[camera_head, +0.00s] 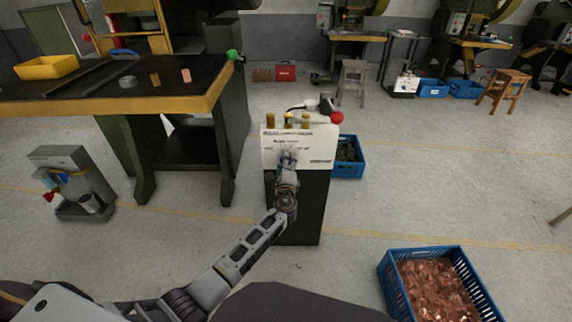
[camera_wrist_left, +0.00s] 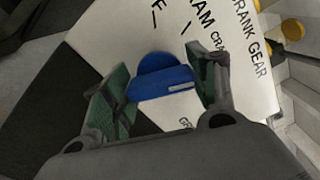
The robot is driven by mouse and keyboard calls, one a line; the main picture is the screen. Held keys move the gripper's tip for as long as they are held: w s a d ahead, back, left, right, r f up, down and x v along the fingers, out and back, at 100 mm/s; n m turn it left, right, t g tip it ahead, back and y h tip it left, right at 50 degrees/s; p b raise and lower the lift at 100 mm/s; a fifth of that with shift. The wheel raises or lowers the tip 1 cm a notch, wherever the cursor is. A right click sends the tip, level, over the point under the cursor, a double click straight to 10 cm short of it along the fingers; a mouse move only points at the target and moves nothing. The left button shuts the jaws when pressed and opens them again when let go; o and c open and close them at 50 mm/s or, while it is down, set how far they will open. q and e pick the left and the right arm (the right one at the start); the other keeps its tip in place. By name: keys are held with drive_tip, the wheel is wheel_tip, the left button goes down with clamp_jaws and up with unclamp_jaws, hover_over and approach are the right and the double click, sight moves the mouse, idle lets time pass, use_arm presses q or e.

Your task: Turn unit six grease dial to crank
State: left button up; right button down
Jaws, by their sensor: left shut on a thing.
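The unit is a dark box with a white labelled panel (camera_head: 325,146), standing in the middle of the head view. My left gripper (camera_head: 288,155) is at the front of this panel and hides the dial there. In the left wrist view the blue dial (camera_wrist_left: 160,70) sits between the green-padded fingers, which are shut on it. A short white mark shows on the dial's right part. Printed words such as "CRANK GEAR" (camera_wrist_left: 250,38) run slanted on the panel, partly hidden by the right finger. My right gripper is not in view.
Brass cylinders (camera_head: 288,120) and a red knob (camera_head: 337,118) top the unit. A blue crate (camera_head: 350,171) stands behind it on the right. A workbench (camera_head: 190,103) stands on the left. A blue crate of copper pieces (camera_head: 391,285) is at lower right. Floor between is clear.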

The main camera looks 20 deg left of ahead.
use_arm(q)
drive_tip(key=o, duration=0.8)
drive_tip(key=shift+f, duration=0.1)
drive_tip(key=shift+o, duration=1.1)
drive_tip(key=shift+s, duration=0.2)
drive_tip(key=v, duration=1.1)
drive_tip(key=shift+s+d, duration=0.2)
drive_tip(key=shift+s, duration=0.1)
